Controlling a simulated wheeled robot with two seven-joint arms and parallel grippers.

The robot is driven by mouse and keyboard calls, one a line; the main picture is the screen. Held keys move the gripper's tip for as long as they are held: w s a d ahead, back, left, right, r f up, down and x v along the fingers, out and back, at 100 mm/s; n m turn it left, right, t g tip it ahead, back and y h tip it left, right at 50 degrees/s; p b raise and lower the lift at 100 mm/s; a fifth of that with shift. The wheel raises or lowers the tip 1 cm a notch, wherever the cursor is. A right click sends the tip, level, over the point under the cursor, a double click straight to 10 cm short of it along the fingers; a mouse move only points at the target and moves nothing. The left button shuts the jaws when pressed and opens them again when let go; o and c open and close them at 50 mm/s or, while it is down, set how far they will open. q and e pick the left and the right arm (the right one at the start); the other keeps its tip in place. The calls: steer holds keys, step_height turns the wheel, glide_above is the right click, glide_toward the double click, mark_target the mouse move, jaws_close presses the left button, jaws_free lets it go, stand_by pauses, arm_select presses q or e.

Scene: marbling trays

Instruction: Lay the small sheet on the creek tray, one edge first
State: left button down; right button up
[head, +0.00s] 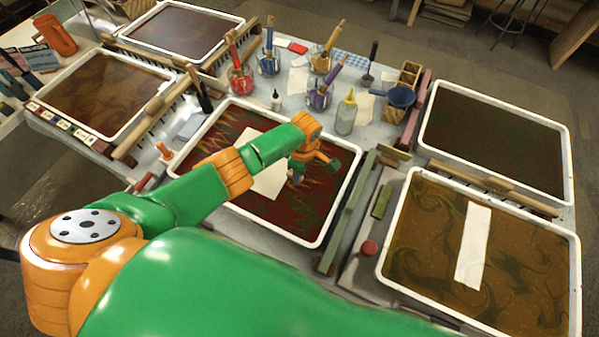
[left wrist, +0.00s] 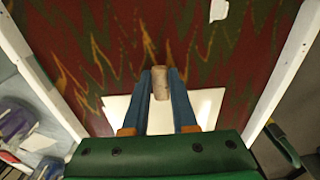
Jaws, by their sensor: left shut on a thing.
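My left gripper (head: 297,177) is low over the middle tray (head: 340,197), which holds a dark red bath with yellow-green streaks. In the left wrist view its blue fingers (left wrist: 160,74) are shut on a short tan wooden piece (left wrist: 160,88). A white sheet (head: 270,181) shows beneath the arm, and in the left wrist view (left wrist: 118,106) it lies behind the fingers. I cannot tell whether the wooden piece is joined to the sheet or whether the sheet touches the bath. No label shows which tray is the creek tray. My right gripper is out of view.
A white strip (head: 473,246) lies on the brown swirled tray (head: 401,232) at front right. Other trays stand at back right (head: 430,112) and at left. Jars with tools and a yellow-capped bottle (head: 345,116) stand behind the middle tray. Wooden rails run between trays.

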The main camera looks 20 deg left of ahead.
arm_select(q)
steer(key=shift+c, duration=1.5)
jaws_free()
steer(key=shift+r, duration=0.1)
step_height(320, 180, up, 6)
steer(key=p, duration=0.6)
steer(key=shift+r+p, duration=0.95)
steer(key=shift+r, duration=0.05)
steer(key=shift+f, duration=0.1)
